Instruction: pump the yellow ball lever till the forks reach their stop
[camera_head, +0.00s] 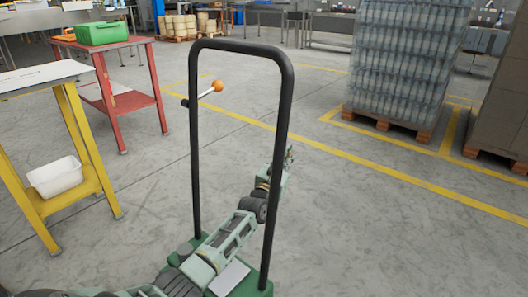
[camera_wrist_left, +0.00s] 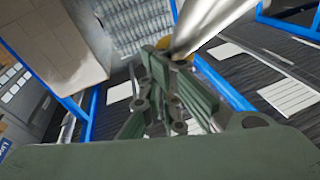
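A stacker's black hoop handle (camera_head: 284,130) stands in the middle of the head view, rising from a green base (camera_head: 258,286). A lever with an orange ball (camera_head: 217,86) sticks out by its left post. My left arm passes through the hoop at low height, and my left gripper (camera_head: 289,157) is just beyond the right post, small and partly hidden. The forks cannot be made out. My right gripper is out of view.
A pallet of wrapped bottles (camera_head: 400,60) stands at the back right, beside brown stacked boxes (camera_head: 503,95). A yellow table (camera_head: 45,78) and a red table (camera_head: 128,101) with a green crate (camera_head: 101,32) are at left. The floor behind the hoop is open.

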